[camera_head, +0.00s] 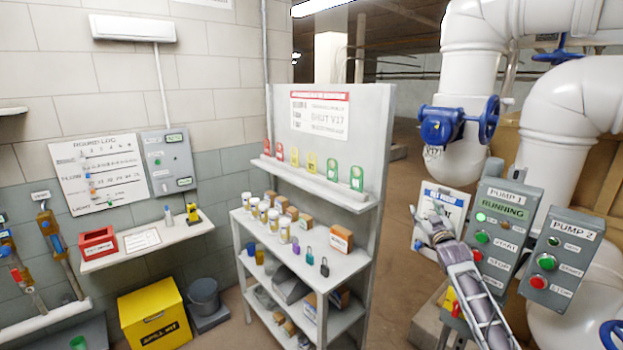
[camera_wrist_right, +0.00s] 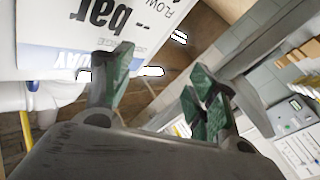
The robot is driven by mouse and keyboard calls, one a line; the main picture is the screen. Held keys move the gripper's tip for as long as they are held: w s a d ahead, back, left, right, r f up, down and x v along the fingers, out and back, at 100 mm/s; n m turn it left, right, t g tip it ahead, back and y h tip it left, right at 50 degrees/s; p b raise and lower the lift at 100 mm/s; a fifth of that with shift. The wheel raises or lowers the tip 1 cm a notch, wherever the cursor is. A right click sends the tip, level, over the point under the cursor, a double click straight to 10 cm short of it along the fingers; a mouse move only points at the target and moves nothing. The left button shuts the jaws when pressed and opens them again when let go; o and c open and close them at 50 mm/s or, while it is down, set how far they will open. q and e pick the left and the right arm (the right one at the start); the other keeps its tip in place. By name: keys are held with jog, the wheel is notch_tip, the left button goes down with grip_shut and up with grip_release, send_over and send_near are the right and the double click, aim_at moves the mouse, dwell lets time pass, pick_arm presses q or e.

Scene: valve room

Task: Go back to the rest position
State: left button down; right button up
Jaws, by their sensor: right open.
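My right arm comes in from the lower right of the head view. Its gripper (camera_head: 436,232) is in front of a white sign with a blue header (camera_head: 453,200), left of the PUMP 1 box (camera_head: 497,232). In the right wrist view the two green-padded fingers (camera_wrist_right: 162,88) stand apart with nothing between them. The white sign (camera_wrist_right: 75,30) fills the upper left there, close to one finger; I cannot tell whether they touch. My left gripper is in neither view.
The PUMP 2 box (camera_head: 563,262) and white pipes (camera_head: 560,130) with a blue valve (camera_head: 441,125) stand at the right. A grey shelf unit (camera_head: 345,195) with cups, boxes and tags is in the middle. Open floor (camera_head: 393,235) lies between shelf and pumps.

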jog(key=s+a+f+g+b, duration=0.15)
jog(key=s+f, duration=0.25)
jog(key=f, duration=1.1)
jog(key=s+f+g+b, duration=0.1)
jog(key=s+f+g, duration=0.25)
jog(key=f, duration=1.15)
jog(key=s+f+g+b, duration=0.15)
jog(key=s+f, duration=0.35)
jog(key=f, duration=1)
jog(key=s+a+f+g+b, duration=0.1)
jog(key=s+f, duration=0.4)
jog(key=f, duration=0.3)
jog(key=s+a+f+g, duration=0.1)
jog(key=s+f+g, duration=0.1)
jog(key=s+f, duration=0.45)
jog(key=s+a+f+g+b, duration=0.3)
jog(key=s+f+g, duration=0.1)
jog(key=s+f, duration=1.9)
jog(key=s+a+f+g, duration=0.1)
jog(key=s+f, duration=0.1)
jog(key=s, duration=0.7)
jog(key=s+f+g+b, duration=0.1)
jog(key=s+f+g, duration=0.1)
jog(key=s, duration=0.8)
jog(key=s+a+f+g+y+b, duration=0.1)
jog(key=s+f, duration=0.3)
jog(key=s, duration=0.6)
jog(key=shift+a+m, duration=0.35)
jog(key=shift+m, duration=0.05)
